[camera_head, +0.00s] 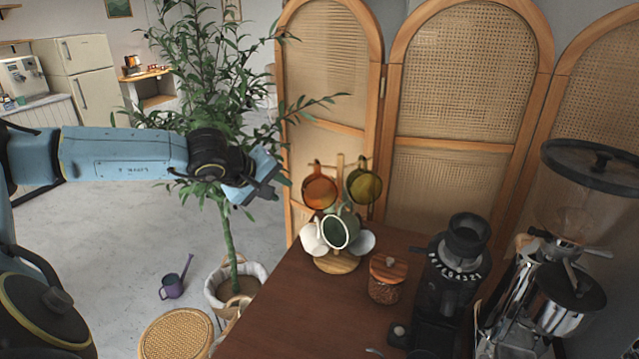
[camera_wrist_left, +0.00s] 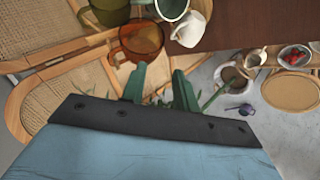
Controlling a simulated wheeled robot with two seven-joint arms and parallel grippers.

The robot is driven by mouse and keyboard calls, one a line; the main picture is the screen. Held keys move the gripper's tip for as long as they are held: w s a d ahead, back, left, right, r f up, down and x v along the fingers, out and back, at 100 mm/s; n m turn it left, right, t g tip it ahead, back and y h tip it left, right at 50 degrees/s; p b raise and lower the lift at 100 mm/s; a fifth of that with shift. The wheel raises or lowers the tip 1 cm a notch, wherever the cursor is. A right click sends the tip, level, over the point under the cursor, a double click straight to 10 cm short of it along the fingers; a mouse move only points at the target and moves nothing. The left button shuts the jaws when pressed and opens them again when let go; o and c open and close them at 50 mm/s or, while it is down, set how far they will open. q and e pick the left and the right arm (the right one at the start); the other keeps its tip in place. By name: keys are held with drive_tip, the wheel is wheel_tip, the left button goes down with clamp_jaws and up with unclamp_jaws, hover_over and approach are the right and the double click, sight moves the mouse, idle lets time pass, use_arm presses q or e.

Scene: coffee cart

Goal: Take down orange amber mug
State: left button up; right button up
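The orange amber mug (camera_head: 320,191) is see-through and hangs at the upper left of a wooden mug stand (camera_head: 337,264) on the brown table. In the left wrist view the amber mug (camera_wrist_left: 142,43) is just beyond the fingertips. My left gripper (camera_head: 268,187) is at about the mug's height, to its left and apart from it. In the left wrist view the two dark green fingers of the left gripper (camera_wrist_left: 160,70) stand apart with nothing between them. My right gripper is not in view.
An olive mug (camera_head: 366,187), a green mug (camera_head: 340,231) and white mugs (camera_head: 312,239) share the stand. A lidded jar (camera_head: 388,279), a black grinder (camera_head: 450,280) and a coffee machine (camera_head: 565,300) stand to the right.

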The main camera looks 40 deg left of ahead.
sight(307, 205)
use_arm(q)
drive_tip(key=shift+d+f+p+x, duration=0.15)
drive_tip(key=shift+p+x, duration=0.85)
drive_tip(key=shift+x, duration=2.05)
drive_tip(key=shift+d+f+p+x, duration=0.15)
drive_tip(key=shift+p+x, duration=0.85)
drive_tip(key=shift+x, duration=2.05)
drive_tip(key=shift+s+r, duration=0.1)
drive_tip(key=shift+s, duration=0.1)
clamp_jaws()
